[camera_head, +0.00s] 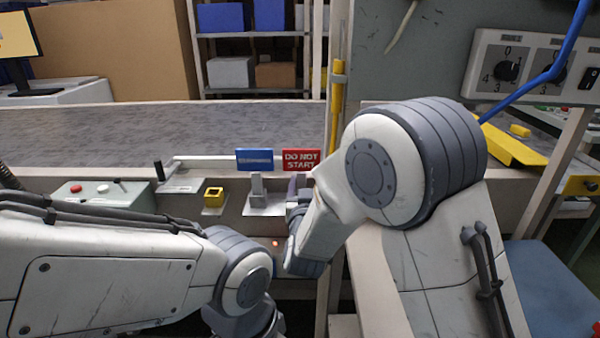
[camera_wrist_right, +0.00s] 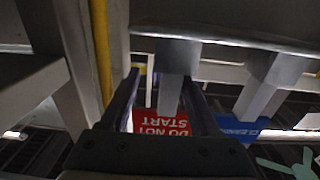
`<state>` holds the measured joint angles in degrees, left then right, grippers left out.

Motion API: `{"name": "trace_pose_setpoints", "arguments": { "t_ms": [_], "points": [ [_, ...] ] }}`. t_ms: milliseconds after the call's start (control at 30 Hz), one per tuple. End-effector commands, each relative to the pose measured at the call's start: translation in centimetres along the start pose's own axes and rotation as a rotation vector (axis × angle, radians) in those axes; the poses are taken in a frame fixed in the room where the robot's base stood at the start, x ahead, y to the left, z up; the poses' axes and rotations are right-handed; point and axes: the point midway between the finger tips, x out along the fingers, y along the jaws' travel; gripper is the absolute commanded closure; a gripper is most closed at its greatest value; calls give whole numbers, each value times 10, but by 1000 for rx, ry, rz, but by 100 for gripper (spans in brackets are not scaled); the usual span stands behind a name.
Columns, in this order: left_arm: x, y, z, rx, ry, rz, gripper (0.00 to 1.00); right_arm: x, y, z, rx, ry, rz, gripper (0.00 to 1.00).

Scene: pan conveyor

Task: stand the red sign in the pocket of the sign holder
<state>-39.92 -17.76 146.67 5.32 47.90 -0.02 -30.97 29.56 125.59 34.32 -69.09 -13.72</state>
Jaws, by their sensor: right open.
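The red sign (camera_head: 301,159), lettered DO NOT START, stands at the back edge of the ledge, right of a blue sign (camera_head: 254,159). In the right wrist view the red sign (camera_wrist_right: 160,124) shows upside down beyond a grey stem. My right gripper (camera_head: 296,186) is at the ledge just below the red sign. In the wrist view its open fingers lie on either side of the grey stem (camera_wrist_right: 172,75); contact cannot be told. A small yellow square socket (camera_head: 213,196) with a dark opening, apparently the sign holder, stands to the left. My left gripper is out of view.
A second grey stem (camera_head: 257,186) stands close left of my right gripper, below the blue sign. A button box (camera_head: 103,193) and a black-handled lever (camera_head: 160,171) are further left. The conveyor (camera_head: 160,128) runs behind. A yellow post (camera_head: 336,110) rises behind, to the right.

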Motion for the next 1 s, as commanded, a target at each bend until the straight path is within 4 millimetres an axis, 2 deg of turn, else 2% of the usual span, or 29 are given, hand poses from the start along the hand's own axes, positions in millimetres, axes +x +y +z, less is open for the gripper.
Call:
{"name": "trace_pose_setpoints", "arguments": {
  "t_ms": [100,167,200,267,300,567,733,867,1000],
  "points": [
    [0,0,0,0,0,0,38,0,-9,0,1,0,-12,38],
    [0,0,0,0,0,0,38,0,-12,0,1,0,-15,57],
    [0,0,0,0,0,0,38,0,-13,0,1,0,-16,72],
    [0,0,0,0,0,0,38,0,-14,0,1,0,-17,95],
    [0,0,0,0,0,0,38,0,-14,0,1,0,-18,100],
    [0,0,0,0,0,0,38,0,-13,0,1,1,-17,100],
    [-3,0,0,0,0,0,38,0,-12,-8,1,2,-16,100],
    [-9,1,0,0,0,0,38,0,-12,-24,2,4,-15,100],
    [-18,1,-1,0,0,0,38,-1,-11,-50,3,5,-15,100]
  ]
}}
